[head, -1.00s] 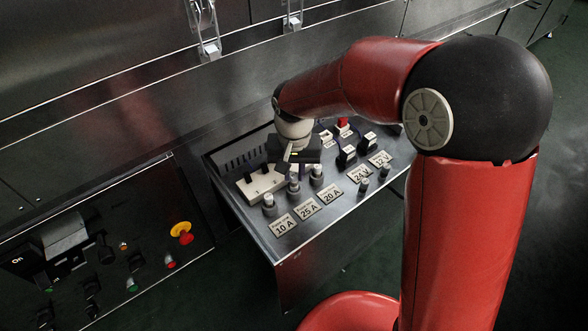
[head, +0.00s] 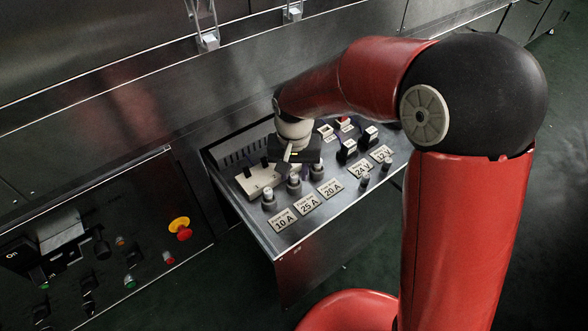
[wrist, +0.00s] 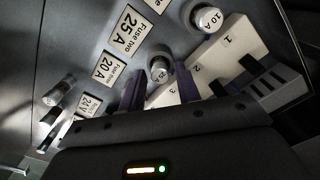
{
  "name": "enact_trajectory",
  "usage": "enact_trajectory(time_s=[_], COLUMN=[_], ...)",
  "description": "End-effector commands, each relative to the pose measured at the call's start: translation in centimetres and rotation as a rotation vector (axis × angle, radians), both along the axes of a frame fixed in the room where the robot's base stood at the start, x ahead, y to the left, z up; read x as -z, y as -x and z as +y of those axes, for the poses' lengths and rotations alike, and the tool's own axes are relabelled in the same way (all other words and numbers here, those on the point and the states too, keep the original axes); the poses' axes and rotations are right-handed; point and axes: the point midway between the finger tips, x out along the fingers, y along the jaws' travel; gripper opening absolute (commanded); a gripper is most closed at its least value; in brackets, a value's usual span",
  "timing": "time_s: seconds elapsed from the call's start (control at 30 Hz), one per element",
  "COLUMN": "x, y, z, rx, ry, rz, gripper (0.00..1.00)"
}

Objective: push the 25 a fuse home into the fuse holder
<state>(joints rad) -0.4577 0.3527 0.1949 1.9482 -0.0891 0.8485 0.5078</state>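The 25 A fuse (wrist: 160,92) is a pale cap marked on top, standing upright between my two dark fingers in the wrist view. The round grey fuse holder (wrist: 158,57) sits under it, by the "Fuse two 25 A" label; the head view shows this holder (head: 293,189) too. My gripper (wrist: 160,84) is over the panel, with its fingers beside the cap on both sides and seemingly touching it. It also shows from behind in the head view (head: 297,168). How deep the fuse sits is hidden.
A 10 A fuse (wrist: 208,18) stands in the neighbouring holder. Black switches (head: 347,150) stand farther right on the panel. The panel's label strip (head: 308,203) and front edge are clear.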

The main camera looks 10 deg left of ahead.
Motion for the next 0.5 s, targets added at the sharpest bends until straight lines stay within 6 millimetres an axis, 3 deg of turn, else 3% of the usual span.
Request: enact_trajectory(time_s=[0.1, 0.33, 0.5], x=[0.0, -0.1, -1.8], y=[0.0, 0.0, -0.1], z=[0.0, 0.0, 0.0], rx=[0.000, 0.000, 0.000], ry=[0.000, 0.000, -0.002], rz=[0.000, 0.000, -0.003], gripper=[0.44, 0.44, 0.44])
